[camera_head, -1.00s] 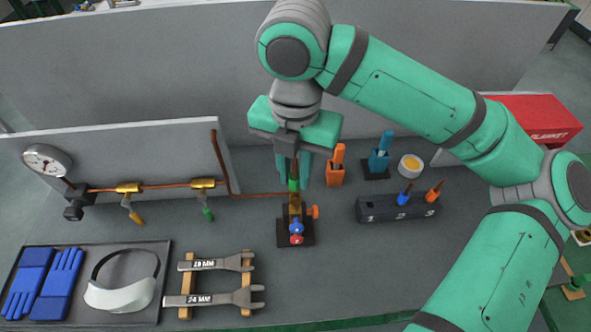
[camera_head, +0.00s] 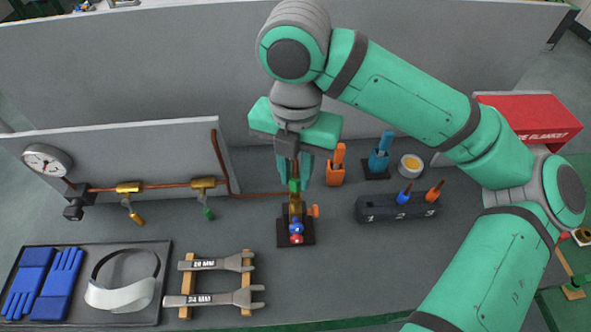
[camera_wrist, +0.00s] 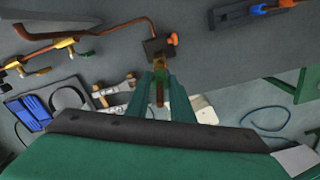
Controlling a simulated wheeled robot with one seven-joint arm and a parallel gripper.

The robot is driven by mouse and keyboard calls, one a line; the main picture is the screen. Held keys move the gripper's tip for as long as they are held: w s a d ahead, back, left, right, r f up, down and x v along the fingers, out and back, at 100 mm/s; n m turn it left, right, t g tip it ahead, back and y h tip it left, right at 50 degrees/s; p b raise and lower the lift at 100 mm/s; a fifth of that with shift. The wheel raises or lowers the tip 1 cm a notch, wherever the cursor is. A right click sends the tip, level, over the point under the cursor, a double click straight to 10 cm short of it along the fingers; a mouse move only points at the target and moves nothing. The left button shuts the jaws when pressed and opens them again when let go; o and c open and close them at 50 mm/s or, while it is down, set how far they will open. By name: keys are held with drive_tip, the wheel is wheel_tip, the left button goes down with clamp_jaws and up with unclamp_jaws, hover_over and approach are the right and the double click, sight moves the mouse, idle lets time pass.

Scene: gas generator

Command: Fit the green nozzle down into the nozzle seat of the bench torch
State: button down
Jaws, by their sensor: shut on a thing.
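The bench torch (camera_head: 296,211) stands on a dark square base, with an orange knob at its right and blue and red fittings at its front. The green nozzle (camera_head: 294,184) is upright directly above the torch's brass top. My gripper (camera_head: 294,178) points down and is shut on the nozzle. In the wrist view the nozzle (camera_wrist: 160,86) shows between my fingers, in line with the brass of the torch (camera_wrist: 160,50). The nozzle's lower end looks at or just above the seat. I cannot tell whether they touch, and the seat opening is hidden.
An orange holder (camera_head: 336,175) and a blue holder (camera_head: 378,163) stand right of the torch. A dark numbered block (camera_head: 372,211) holds blue and orange nozzles. A copper pipe (camera_head: 260,194) runs in from the left. Wrenches (camera_head: 212,299) lie on a rack at front left.

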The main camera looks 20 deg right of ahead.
drive_tip(key=shift+f, duration=1.35)
drive_tip(key=c, duration=1.5)
unclamp_jaws()
wheel_tip(320, 180, up, 11)
drive_tip(key=shift+f, duration=0.1)
